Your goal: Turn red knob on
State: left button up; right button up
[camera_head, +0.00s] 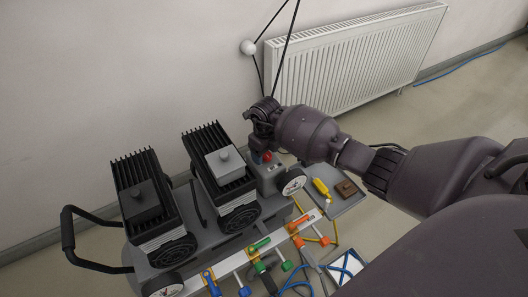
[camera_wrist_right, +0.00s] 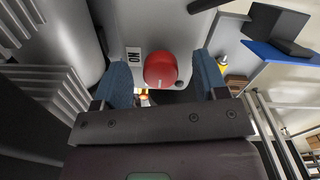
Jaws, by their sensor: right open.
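The red knob (camera_head: 266,157) sits on a grey box on the right part of the compressor, just below my right gripper (camera_head: 261,147). In the right wrist view the red knob (camera_wrist_right: 160,70) is round and lies between the two blue fingers of my right gripper, which is open. A gap shows on each side of the knob, so the fingers look apart from it. A white "ON" label (camera_wrist_right: 134,60) is just left of the knob. My left gripper is not in view.
The compressor has two black finned motors (camera_head: 150,205) and a black handle (camera_head: 72,235) at left. A pressure gauge (camera_head: 293,183) is close to the knob. Coloured valves (camera_head: 262,244) line the front. A grey tray (camera_head: 345,203) is at right. A white radiator (camera_head: 350,65) is behind.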

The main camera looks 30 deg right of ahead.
jog(key=shift+c, duration=0.3)
jog(key=c, duration=0.7)
jog(key=shift+c, duration=0.8)
